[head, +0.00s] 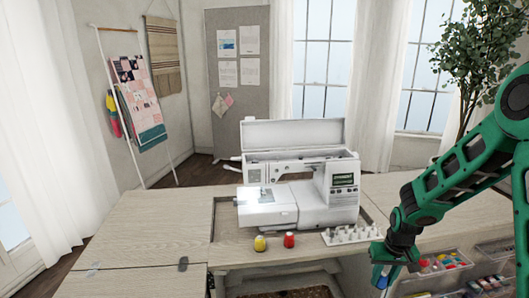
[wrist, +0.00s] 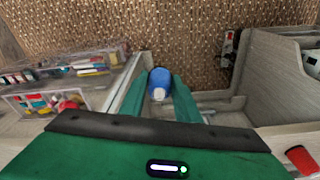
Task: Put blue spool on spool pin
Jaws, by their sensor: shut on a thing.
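My gripper (head: 384,274) is at the lower right of the head view, by the front edge of the cabinet, right of and below the white pin rack. It is shut on the blue spool (wrist: 158,82), held between the green fingertips in the wrist view. A little blue also shows at the gripper in the head view. The white sewing machine (head: 305,195) stands in the cabinet with its top lid raised. A white rack of upright pins (head: 351,236) lies at its front right. I cannot make out a single spool pin on the machine.
A yellow spool (head: 260,243) and a red spool (head: 289,240) stand at the front edge of the cabinet top (head: 150,225). Clear bins of coloured supplies (head: 445,262) are at the right, close to my gripper. The left cabinet top is mostly free.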

